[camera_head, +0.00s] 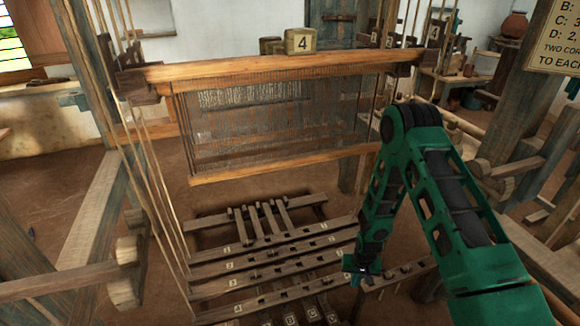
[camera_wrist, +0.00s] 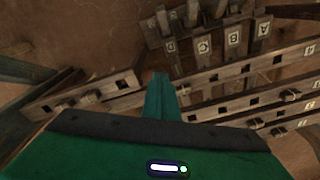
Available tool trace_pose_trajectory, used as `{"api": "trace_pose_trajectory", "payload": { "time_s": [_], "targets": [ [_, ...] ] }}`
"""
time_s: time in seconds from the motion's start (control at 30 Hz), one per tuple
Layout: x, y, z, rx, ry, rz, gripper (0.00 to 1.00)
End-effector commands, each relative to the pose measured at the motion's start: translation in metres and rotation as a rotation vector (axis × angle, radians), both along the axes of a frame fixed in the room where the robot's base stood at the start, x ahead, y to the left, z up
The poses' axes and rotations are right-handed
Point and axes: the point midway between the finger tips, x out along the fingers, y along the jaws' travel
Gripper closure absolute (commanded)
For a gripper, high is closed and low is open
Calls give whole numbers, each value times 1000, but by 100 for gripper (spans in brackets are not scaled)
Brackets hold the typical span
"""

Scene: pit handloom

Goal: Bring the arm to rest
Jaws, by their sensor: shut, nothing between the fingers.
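My green arm reaches from the lower right of the head view, with its elbow raised beside the loom. My gripper (camera_head: 362,272) points down at the right end of the numbered wooden bars (camera_head: 268,275). It is shut and holds nothing. In the wrist view, the gripper's closed green fingers (camera_wrist: 161,98) stand in front of the slotted bars (camera_wrist: 225,88). Pedals lettered A, B, C and D (camera_wrist: 203,45) show at the top there. I cannot tell whether the fingertips touch a bar.
The loom's heddle frame (camera_head: 275,115) hangs above the bars, left of my arm. Vertical cords (camera_head: 145,150) run down at the left. A timber post (camera_head: 535,100) and beams stand close at the right. Bare floor (camera_head: 170,210) shows at the left of the bars.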

Motion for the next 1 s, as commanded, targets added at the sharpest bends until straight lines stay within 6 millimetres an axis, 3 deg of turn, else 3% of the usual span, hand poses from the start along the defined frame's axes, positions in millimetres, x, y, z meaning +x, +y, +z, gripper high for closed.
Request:
{"api": "trace_pose_trajectory", "payload": {
  "time_s": [0.03,0.2,0.47,0.77,1.0],
  "targets": [
    [9,-1,24,0,-14,3,100],
    [26,-6,93,0,-45,19,100],
    [32,-13,196,-3,-93,43,100],
    [15,-25,305,-9,-146,71,100],
    [-16,-33,381,-15,-189,94,100]
  ]
}}
